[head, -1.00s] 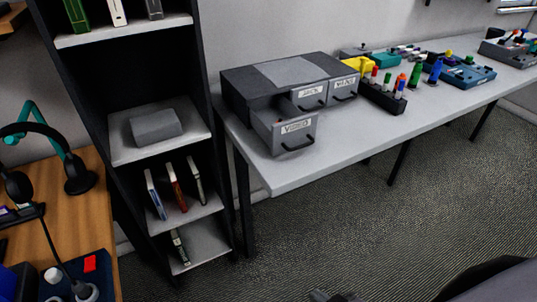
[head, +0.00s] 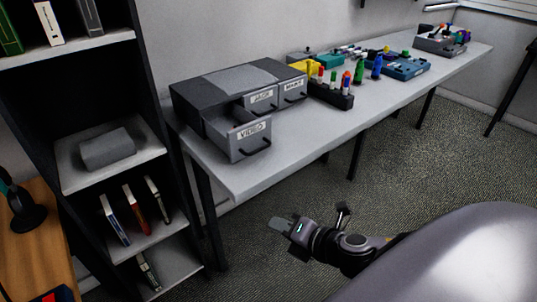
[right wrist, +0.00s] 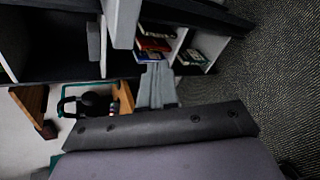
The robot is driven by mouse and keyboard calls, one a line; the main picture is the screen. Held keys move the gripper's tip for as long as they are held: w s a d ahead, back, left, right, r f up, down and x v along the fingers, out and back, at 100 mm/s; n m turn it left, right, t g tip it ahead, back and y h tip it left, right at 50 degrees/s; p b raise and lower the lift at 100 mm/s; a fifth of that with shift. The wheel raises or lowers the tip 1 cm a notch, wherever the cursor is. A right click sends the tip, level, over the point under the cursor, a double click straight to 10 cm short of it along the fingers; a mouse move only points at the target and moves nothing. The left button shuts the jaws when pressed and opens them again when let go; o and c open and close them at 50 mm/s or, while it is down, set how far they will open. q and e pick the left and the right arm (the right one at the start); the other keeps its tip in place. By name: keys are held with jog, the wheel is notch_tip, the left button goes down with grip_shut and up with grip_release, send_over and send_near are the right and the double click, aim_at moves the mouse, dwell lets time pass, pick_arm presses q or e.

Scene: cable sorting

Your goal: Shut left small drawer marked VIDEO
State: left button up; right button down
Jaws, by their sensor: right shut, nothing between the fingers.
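The small drawer marked VIDEO (head: 226,140) is at the left end of a dark grey drawer box (head: 187,103) on the desk. It is pulled well out, and its front with a dark handle (head: 257,149) faces the room. My right gripper (head: 279,225) is shut and empty, in front of and below the desk edge, apart from the drawer. In the right wrist view its grey fingers (right wrist: 156,88) show together. My left gripper is not in view.
The long desk (head: 225,184) carries a dark rack of coloured plugs (head: 335,98) and several devices to the right. A dark shelf unit (head: 150,85) stands close on the left. A second drawer, marked JACK (head: 261,101), is beside the VIDEO drawer. Carpet is open below.

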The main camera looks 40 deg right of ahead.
aim_at(261, 149)
jog(key=w+d+r+n+t, duration=0.2)
jog(key=d+r+n+t, duration=0.1)
jog(key=d+r+n, duration=0.8)
pick_arm(q)
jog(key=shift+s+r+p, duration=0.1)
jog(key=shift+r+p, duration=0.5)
jog(key=shift+p, duration=0.1)
pick_arm(e)
jog(key=shift+n+h, duration=0.4)
jog(key=shift+n, duration=0.1)
jog(key=x, duration=0.4)
jog(key=a+x, duration=0.1)
jog(key=x, duration=0.4)
jog(key=a+f+x, duration=0.1)
jog(key=x, duration=0.4)
jog(key=shift+a+f, duration=0.1)
jog(key=shift+f, duration=0.05)
